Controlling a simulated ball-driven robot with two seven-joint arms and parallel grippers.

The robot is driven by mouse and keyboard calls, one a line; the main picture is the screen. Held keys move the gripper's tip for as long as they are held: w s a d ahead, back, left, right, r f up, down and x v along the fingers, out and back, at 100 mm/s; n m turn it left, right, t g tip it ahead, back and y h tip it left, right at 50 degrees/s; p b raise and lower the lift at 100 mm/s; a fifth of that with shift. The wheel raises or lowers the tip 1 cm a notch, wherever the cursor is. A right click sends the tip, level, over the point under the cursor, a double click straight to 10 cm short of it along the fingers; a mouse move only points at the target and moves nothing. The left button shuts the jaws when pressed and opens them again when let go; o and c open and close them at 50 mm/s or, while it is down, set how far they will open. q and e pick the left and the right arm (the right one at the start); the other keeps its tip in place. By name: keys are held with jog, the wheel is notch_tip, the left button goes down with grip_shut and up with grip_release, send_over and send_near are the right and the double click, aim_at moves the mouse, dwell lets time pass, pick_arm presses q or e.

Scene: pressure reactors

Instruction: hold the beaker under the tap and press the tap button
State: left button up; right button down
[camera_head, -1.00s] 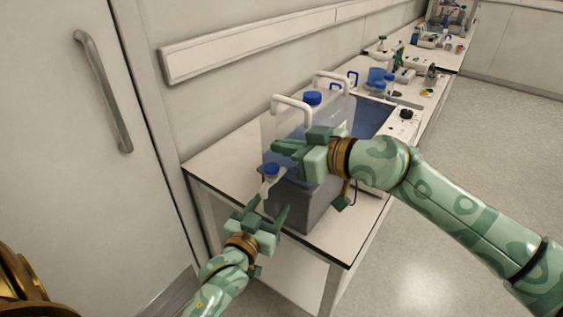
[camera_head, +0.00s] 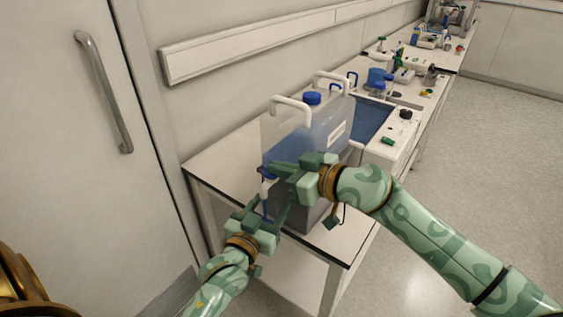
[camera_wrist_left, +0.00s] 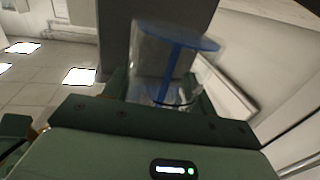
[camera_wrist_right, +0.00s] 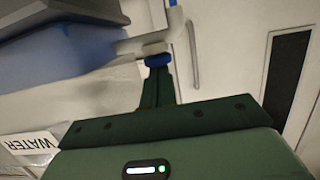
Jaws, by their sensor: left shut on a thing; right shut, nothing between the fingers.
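The clear beaker (camera_wrist_left: 150,55) is gripped between the fingers of my left gripper (camera_head: 268,212), below the tap; the left wrist view shows it up close. A blue column and a flat blue layer (camera_wrist_left: 180,38) show inside it. The white tap (camera_wrist_right: 155,45) with its blue button (camera_wrist_right: 157,60) is on the front of the water container (camera_head: 325,130). A blue stream (camera_head: 265,188) comes down from the spout toward the beaker. My right gripper (camera_head: 272,168) is shut and empty, its fingertips against the button. In the head view the grippers mostly hide tap and beaker.
The container stands on a grey block on the white table (camera_head: 220,160), close to the wall. A door with a handle (camera_head: 105,95) is at left. The floor at right is clear.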

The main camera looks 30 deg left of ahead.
pick_arm(q)
jog(key=shift+f, duration=0.1)
pick_arm(e)
jog(key=shift+d+f, duration=0.2)
jog(key=shift+f, duration=0.55)
dwell(1.6)
jog(key=shift+r, duration=0.1)
dwell(1.9)
pick_arm(q)
jog(key=shift+a, duration=0.1)
jog(key=shift+w, duration=0.1)
pick_arm(e)
jog(key=d+r, duration=0.7)
jog(key=d, duration=0.2)
jog(key=shift+s+d+r, duration=0.15)
jog(key=shift+s+d, duration=0.05)
jog(key=shift+s, duration=0.25)
